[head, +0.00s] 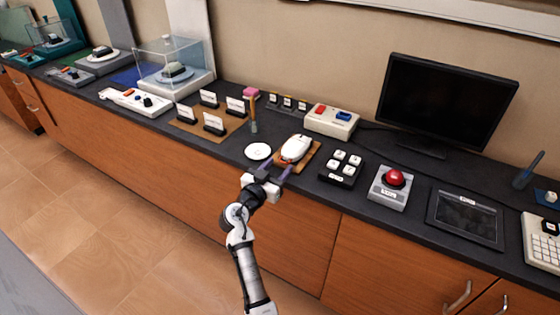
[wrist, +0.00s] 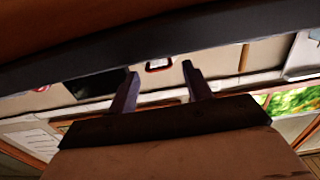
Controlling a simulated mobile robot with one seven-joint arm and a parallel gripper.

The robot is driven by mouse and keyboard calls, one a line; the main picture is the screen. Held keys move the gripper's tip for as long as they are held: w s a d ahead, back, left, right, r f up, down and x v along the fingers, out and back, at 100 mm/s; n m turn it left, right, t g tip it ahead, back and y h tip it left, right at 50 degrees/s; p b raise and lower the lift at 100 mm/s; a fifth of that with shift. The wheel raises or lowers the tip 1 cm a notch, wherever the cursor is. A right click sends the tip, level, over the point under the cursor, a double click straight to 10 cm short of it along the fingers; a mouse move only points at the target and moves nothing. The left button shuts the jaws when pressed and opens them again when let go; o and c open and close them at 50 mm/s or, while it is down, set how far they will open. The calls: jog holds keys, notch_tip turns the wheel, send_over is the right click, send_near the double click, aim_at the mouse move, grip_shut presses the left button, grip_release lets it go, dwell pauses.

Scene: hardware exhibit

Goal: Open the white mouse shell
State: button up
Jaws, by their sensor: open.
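The white mouse (head: 295,148) lies on a small brown wooden board (head: 308,158) near the front edge of the dark counter. Its white shell appears to be down; small orange parts show at its front end. My gripper (head: 277,168) is open, with its fingers at the counter's front edge, just in front of the mouse and board. I cannot tell whether a finger touches the board. In the wrist view my two fingers (wrist: 160,88) are spread with nothing between them, and the mouse does not show there.
A white round dish (head: 258,151) lies left of the mouse. A black pad with white keys (head: 341,168) stands to the right, then a red button box (head: 391,186). A monitor (head: 439,100) stands at the back.

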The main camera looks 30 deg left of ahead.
jog(key=shift+w, duration=1)
grip_shut()
